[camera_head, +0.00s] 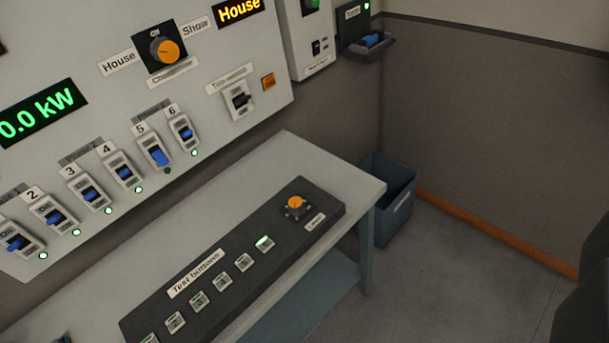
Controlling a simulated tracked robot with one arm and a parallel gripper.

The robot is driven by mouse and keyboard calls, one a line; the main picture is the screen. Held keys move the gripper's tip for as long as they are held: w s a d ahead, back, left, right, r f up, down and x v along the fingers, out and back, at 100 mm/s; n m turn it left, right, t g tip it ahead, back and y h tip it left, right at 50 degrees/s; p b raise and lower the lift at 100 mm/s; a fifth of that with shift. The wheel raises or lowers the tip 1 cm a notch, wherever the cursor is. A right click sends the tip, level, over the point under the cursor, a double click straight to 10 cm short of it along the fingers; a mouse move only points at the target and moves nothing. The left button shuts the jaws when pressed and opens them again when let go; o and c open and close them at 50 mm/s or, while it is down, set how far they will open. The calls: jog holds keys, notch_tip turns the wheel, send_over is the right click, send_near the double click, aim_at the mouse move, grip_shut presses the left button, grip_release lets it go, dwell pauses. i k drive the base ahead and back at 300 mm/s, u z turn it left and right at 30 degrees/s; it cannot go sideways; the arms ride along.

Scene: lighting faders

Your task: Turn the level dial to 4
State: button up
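The level dial (295,202) is a small orange knob on a dark square base. It sits at the far right end of the black test-button panel (331,208), on the light grey desk. A small white label (315,221) lies beside it, and its print looks like "Level". Marks around the knob are too small to read, so I cannot tell its setting. Nothing touches the dial. I cannot make out my gripper in this view.
A row of small test buttons (221,281) runs along the panel, one lit. Above the desk, a wall cabinet holds blue breaker switches (123,172) and an orange House/Show knob (165,51). A blue bin (391,223) stands behind the desk's right end. Dark shapes fill the right edge.

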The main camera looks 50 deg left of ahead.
aim_at(297, 207)
jog(key=u, duration=0.4)
jog(key=i, duration=0.9)
jog(key=u, duration=0.55)
